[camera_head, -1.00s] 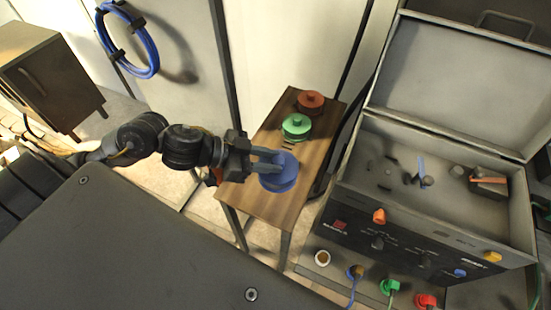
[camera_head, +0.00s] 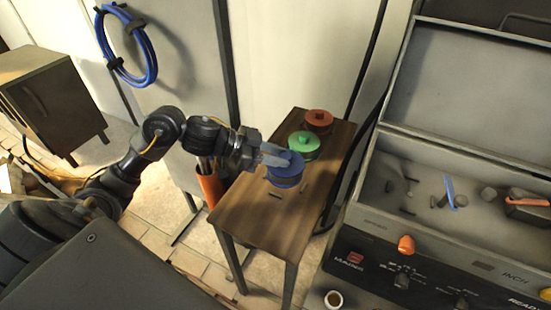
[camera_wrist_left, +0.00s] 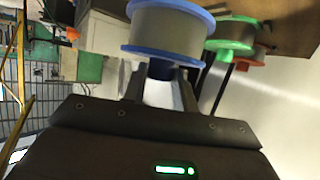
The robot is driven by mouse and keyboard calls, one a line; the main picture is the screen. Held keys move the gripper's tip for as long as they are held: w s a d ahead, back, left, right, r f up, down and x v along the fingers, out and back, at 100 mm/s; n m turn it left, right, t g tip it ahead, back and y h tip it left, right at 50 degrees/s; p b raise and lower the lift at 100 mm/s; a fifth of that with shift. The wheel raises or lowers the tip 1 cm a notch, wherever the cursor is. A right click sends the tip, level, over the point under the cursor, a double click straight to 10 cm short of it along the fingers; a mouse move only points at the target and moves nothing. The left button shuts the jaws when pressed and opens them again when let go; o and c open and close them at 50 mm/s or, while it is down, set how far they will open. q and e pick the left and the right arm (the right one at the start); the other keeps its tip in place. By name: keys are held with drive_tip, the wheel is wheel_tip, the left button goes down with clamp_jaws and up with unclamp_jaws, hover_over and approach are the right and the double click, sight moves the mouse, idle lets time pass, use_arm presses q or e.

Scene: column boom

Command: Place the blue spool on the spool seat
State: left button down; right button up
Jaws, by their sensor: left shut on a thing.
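The blue spool (camera_head: 286,172) is at the small wooden table, nearest of a row of three spools. My left gripper (camera_head: 277,157) reaches in from the left and is shut on its top knob. In the left wrist view the blue spool (camera_wrist_left: 170,30) shows a grey winding between blue flanges, with its knob between the fingers (camera_wrist_left: 160,85). It appears raised above the tabletop, but the gap is hard to judge. I cannot identify the spool seat in these frames. My right gripper is not in view.
The green spool (camera_head: 304,146) and orange-red spool (camera_head: 318,121) stand behind on the wooden table (camera_head: 255,218). Dark slots (camera_head: 274,194) mark its bare front. An open equipment case (camera_head: 440,245) stands right. A cabinet (camera_head: 45,95) and blue cable coil (camera_head: 140,50) are left.

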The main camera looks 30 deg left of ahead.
use_arm(q)
drive_tip(key=shift+w+a+f, duration=0.25)
drive_tip(key=shift+w+f, duration=0.4)
drive_tip(key=shift+f, duration=0.1)
wheel_tip(320, 180, down, 3)
drive_tip(key=shift+w+r, duration=0.1)
drive_tip(key=shift+f, duration=0.25)
drive_tip(key=c, duration=1.1)
unclamp_jaws()
drive_tip(key=shift+f, duration=0.1)
drive_tip(key=b+v, duration=0.1)
drive_tip(key=v, duration=1.1)
